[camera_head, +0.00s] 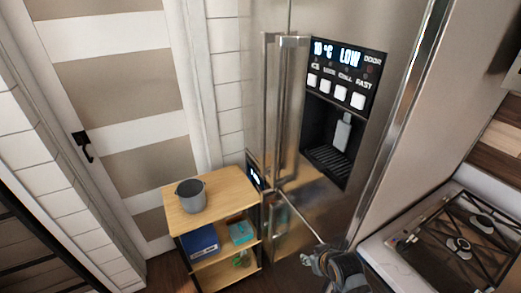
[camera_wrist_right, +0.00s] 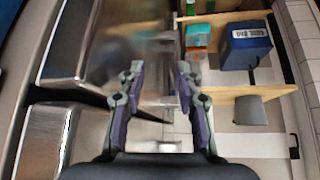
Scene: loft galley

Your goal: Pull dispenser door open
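The steel fridge (camera_head: 400,60) has a water dispenser with a lit panel (camera_head: 345,70) reading "10 °C LOW" and several white buttons. The dispenser recess (camera_head: 332,135) below it is dark, with a white lever (camera_head: 343,131) and a grille. Long vertical handles (camera_head: 287,110) stand left of it. My right gripper (camera_head: 313,256) is low in front of the fridge's lower part, below the recess. In the right wrist view the right gripper (camera_wrist_right: 158,75) is open, with nothing held between its fingers. I cannot make out a separate dispenser door. My left gripper is not in view.
A wooden shelf cart (camera_head: 237,187) stands left of the fridge, bearing a grey bucket (camera_head: 191,196), a blue box (camera_head: 201,242) and a teal box (camera_head: 242,232). A gas hob (camera_head: 462,235) is at right. A striped door (camera_head: 110,90) is at left.

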